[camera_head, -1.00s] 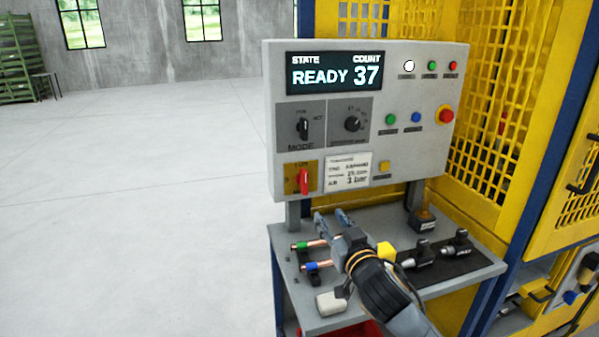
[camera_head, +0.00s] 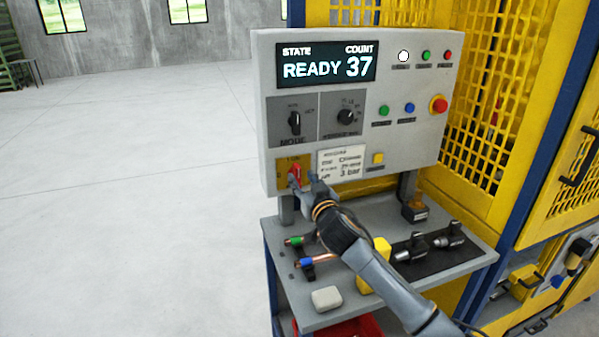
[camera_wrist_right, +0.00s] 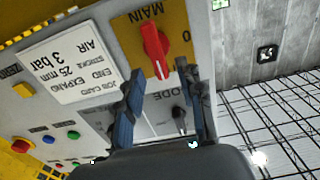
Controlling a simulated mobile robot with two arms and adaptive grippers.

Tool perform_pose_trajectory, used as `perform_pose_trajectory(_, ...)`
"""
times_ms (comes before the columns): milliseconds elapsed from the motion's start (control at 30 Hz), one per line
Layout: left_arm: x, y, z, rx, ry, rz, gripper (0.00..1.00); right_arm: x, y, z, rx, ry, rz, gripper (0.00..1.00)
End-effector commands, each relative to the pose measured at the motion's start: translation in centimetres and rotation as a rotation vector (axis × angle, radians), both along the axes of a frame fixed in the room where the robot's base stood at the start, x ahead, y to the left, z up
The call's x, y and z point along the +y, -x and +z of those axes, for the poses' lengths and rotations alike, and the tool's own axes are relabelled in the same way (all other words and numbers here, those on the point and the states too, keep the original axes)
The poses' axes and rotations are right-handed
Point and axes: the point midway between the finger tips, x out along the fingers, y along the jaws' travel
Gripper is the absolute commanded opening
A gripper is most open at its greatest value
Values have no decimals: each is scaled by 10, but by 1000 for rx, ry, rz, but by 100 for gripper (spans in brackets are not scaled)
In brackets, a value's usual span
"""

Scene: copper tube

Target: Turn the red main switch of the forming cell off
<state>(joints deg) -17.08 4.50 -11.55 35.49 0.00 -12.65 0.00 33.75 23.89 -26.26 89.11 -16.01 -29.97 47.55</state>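The red main switch (camera_head: 295,171) sits on a yellow plate (camera_head: 281,165) at the lower left of the control panel. In the right wrist view the red handle (camera_wrist_right: 153,50) stands nearly upright on its plate, with the letters MAIN and a 0 beside it. My right gripper (camera_head: 302,181) is at the switch in the head view and partly hides it. My left gripper is not in view.
The grey panel (camera_head: 390,75) reads READY 37 and carries a mode knob (camera_head: 294,122), buttons and a red stop button (camera_head: 438,104). Below, the bench (camera_head: 385,285) holds copper tubes (camera_head: 318,259), a white block (camera_head: 326,298) and black tools (camera_head: 412,246). Yellow mesh guards stand right.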

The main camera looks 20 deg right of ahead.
Motion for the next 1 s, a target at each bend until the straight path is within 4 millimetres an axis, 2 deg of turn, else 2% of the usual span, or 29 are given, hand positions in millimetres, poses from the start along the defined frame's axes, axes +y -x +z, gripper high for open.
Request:
perform_pose_trajectory(100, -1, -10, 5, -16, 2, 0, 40, 0, -14, 1, 0, 0, -1, 38)
perform_pose_trajectory(233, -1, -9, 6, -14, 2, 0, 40, 1, -24, 0, 1, -1, -1, 38)
perform_pose_trajectory(633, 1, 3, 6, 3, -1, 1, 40, 1, -29, 0, 0, 1, 0, 38)
perform_pose_trajectory(667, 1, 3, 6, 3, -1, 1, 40, 1, -29, 0, 0, 1, 0, 34)
perform_pose_trajectory(833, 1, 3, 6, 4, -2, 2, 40, 1, -29, 0, 0, 0, 0, 0)
perform_pose_trajectory(1000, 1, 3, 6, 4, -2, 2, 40, 1, -29, 0, 0, 1, 0, 0)
